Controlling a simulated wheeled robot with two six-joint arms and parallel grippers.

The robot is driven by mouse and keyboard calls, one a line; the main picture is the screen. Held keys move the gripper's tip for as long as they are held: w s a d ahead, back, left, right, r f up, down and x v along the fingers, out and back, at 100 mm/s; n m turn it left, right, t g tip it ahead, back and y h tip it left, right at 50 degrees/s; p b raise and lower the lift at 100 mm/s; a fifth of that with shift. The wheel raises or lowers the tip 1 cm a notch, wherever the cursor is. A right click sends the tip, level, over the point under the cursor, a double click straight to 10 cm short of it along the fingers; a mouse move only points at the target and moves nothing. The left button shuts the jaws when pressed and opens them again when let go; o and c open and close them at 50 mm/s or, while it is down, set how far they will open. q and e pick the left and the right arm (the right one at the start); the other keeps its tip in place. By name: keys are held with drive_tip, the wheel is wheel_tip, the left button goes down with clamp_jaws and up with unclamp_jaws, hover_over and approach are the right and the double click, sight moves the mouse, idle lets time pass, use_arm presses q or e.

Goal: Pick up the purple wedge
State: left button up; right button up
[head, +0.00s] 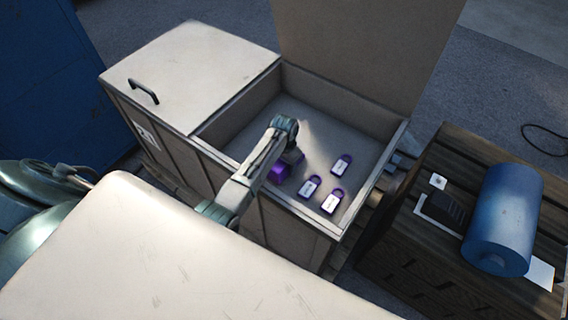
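The purple wedge (277,174) lies inside the open compartment of a beige bin (330,235), near its front wall. My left arm reaches over the bin's front edge and bends down into it. My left gripper (290,158) is low in the bin, right at the wedge, partly behind the arm's own links. Its fingers are too small and hidden to show whether they are open or closed, or whether they touch the wedge. My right gripper is not in view.
Several purple-and-white padlock-shaped tags (331,201) lie right of the wedge. The bin's left lid (190,70) is shut; its right lid (365,40) stands raised. A slatted wooden crate (400,255) with a blue cylinder (502,222) stands at right. A pale surface (150,260) fills the foreground.

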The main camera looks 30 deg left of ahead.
use_arm(q)
drive_tip(key=shift+r, duration=0.15)
drive_tip(key=shift+r, duration=4.9)
